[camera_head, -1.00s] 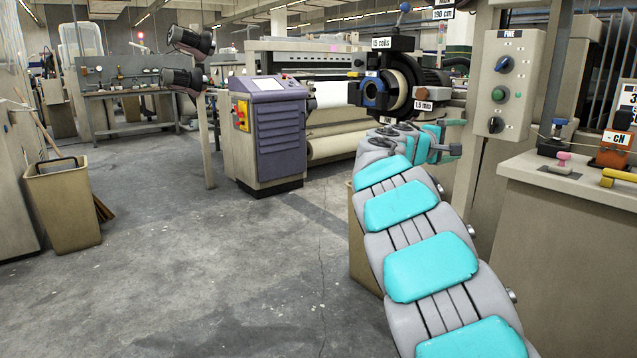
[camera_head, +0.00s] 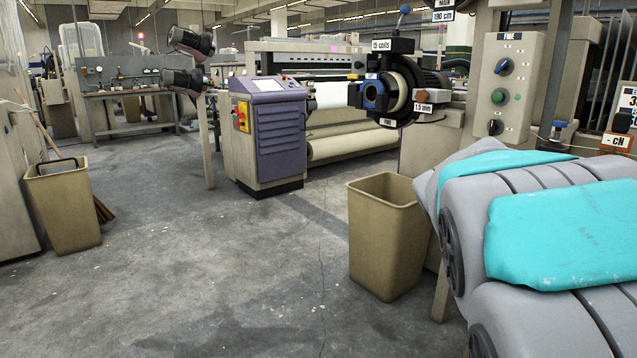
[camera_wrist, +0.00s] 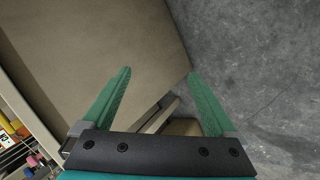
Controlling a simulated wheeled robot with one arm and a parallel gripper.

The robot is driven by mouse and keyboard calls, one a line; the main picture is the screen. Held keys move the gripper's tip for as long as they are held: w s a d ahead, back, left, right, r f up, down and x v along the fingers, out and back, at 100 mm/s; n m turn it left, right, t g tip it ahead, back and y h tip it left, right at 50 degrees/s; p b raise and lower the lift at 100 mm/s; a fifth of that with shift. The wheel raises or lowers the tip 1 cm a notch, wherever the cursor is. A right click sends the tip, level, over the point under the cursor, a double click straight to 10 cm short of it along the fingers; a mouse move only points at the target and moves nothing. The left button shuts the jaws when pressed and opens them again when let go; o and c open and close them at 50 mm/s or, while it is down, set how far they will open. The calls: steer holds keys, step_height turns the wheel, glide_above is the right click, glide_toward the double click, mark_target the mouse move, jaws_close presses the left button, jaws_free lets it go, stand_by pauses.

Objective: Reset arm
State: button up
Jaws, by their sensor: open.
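My gripper (camera_wrist: 160,85) shows in the wrist view with its two green fingers spread apart and nothing between them. Below it in that view is a flat beige surface (camera_wrist: 95,50), with grey concrete floor to the right. In the head view my grey and turquoise arm is folded large at the lower right. The gripper itself is not visible in the head view.
An open beige bin (camera_head: 385,240) stands on the floor just left of my arm. Another bin (camera_head: 62,205) stands at the left. A weft feeder (camera_head: 390,88) and a control box (camera_head: 506,85) are behind the arm. The middle floor is clear.

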steer(key=s+a+f+g+y, duration=0.1)
steer(key=s+a+f+y, duration=0.2)
steer(key=s+a+f, duration=0.3)
steer(key=s+a+f+g+y, duration=0.2)
steer(key=s+a+f, duration=0.4)
steer(key=s+a, duration=0.5)
steer(key=s+y, duration=0.1)
steer(key=s, duration=0.5)
steer(key=shift+s+a+y, duration=0.25)
steer(key=shift+a+y, duration=0.15)
steer(key=shift+c, duration=0.3)
